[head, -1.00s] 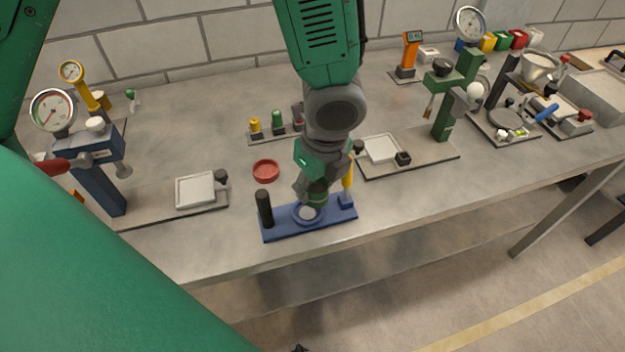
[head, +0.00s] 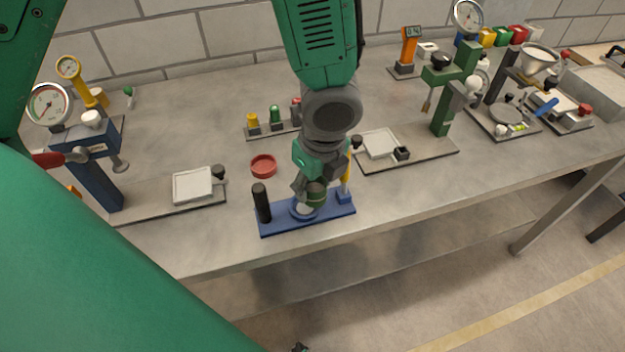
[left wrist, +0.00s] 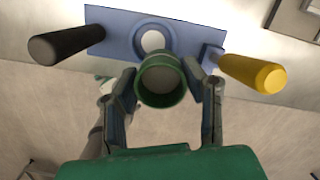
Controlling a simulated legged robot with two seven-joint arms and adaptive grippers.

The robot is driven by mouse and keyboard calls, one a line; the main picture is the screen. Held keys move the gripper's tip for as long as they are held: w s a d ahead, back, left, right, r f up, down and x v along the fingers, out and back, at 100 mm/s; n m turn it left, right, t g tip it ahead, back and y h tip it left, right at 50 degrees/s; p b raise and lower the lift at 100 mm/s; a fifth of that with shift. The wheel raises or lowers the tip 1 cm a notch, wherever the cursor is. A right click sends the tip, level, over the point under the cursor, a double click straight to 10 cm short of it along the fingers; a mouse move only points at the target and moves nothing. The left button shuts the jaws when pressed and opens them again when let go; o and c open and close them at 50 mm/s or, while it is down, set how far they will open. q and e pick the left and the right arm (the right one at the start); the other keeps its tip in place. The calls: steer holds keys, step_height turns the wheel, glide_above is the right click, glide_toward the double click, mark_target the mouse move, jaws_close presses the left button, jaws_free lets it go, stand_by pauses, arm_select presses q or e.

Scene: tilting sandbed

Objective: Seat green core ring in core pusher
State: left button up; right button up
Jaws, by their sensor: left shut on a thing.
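The green core ring (left wrist: 160,98) is an upright open cylinder held between the fingers of my left gripper (left wrist: 163,85) in the left wrist view. In the head view the green ring (head: 316,194) shows small under my left gripper (head: 312,188). The core pusher (head: 280,220) is a blue base plate with a round collar (left wrist: 151,38) and a pale round centre. The ring is in front of the collar in the wrist view and overlaps its near edge, not centred on it. The height gap cannot be told. My right gripper is not in view.
A black post (head: 261,204) and a yellow-handled tool (head: 346,178) stand at the pusher's two ends. A red dish (head: 263,166) lies behind it. A blue press (head: 92,165) is at left and a green press (head: 443,105) at right. The bench front is clear.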

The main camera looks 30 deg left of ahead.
arm_select(q)
steer(key=shift+d+f, duration=0.15)
steer(key=shift+a+f+b, duration=0.3)
steer(key=shift+a+f, duration=0.15)
steer(key=shift+a, duration=0.15)
steer(key=shift+d+f, duration=0.25)
steer(key=shift+d, duration=0.15)
steer(key=shift+a+f+b, duration=0.3)
steer(key=shift+a+b, duration=0.05)
steer(key=shift+d+f+b, duration=0.15)
steer(key=shift+f+b, duration=0.15)
steer(key=shift+f, duration=0.1)
steer(key=shift+f, duration=0.45)
